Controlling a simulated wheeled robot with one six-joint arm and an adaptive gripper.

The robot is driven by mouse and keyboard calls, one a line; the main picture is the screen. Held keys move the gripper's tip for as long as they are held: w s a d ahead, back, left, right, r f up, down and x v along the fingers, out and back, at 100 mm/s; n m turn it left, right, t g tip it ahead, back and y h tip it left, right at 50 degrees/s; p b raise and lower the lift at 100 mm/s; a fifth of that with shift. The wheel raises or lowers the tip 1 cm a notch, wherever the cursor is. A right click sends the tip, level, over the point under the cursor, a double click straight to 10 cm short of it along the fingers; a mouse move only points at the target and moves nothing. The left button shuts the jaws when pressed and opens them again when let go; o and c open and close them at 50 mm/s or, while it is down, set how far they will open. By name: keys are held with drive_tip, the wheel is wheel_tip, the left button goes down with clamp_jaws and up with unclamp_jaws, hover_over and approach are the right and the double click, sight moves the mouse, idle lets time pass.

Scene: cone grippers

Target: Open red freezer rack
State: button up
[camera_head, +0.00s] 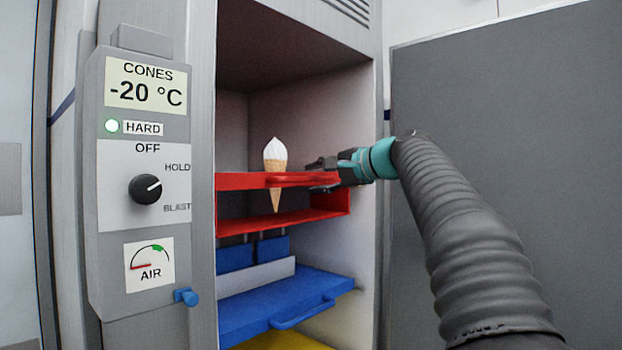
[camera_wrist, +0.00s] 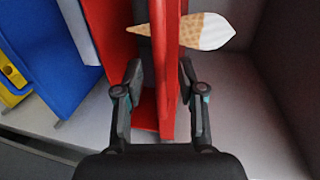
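The red rack (camera_head: 240,181) sits in the open cabinet, with a top shelf, a lower shelf and a handle (camera_head: 290,179) along its front edge. An ice cream cone (camera_head: 275,160) with a white top stands in the top shelf, its tip hanging below. My gripper (camera_head: 322,176) is at the rack's right front, one finger above the top shelf and one below. The wrist view shows my gripper (camera_wrist: 160,78) open, its fingers on either side of the red rack (camera_wrist: 150,105). Gaps show there, and I cannot tell whether either finger touches. The cone (camera_wrist: 195,32) lies just beyond the fingers.
A blue rack (camera_head: 270,297) with its own handle is below, pulled further forward, and a yellow rack (camera_head: 285,342) is under it. A control panel (camera_head: 146,180) is on the left. A grey door panel (camera_head: 520,120) stands on the right behind my arm.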

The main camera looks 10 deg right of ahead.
drive_tip(key=shift+x, duration=1.2)
clamp_jaws()
